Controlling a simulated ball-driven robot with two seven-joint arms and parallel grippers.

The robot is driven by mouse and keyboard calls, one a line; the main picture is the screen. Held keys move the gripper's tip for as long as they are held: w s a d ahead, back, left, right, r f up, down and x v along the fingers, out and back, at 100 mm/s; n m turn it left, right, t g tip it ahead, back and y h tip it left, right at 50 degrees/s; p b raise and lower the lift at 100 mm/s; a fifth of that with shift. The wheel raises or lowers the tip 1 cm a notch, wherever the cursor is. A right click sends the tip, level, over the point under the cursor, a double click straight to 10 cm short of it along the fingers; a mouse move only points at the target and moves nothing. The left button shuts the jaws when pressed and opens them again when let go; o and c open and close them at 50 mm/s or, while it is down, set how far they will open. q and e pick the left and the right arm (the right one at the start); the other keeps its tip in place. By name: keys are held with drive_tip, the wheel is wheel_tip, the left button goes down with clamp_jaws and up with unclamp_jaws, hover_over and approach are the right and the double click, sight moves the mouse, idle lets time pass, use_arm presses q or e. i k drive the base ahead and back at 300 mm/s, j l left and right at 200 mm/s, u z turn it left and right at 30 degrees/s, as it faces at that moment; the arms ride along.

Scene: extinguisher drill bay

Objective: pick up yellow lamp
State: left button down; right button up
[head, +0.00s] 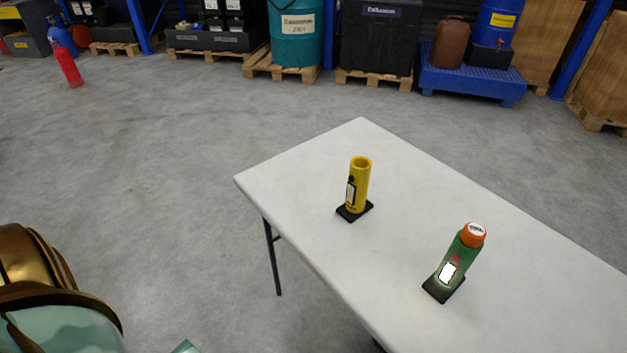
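The yellow lamp (361,187) is a yellow cylinder with a hollow-looking top and a pale label on its left side. It stands upright on a small black base (347,215) on the white table (300,187), near the table's left edge. No gripper is near it. Part of my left arm shows at the bottom left, but its gripper is not in the picture. My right gripper is not in view.
A green bottle-like item (460,257) with an orange cap stands on a black base nearer on the table, right of the lamp. The far tabletop is clear. A red extinguisher (68,67) stands on the floor. Drums and crates on pallets line the back.

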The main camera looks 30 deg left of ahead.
sight(355, 205)
drive_tip(key=u, duration=0.75)
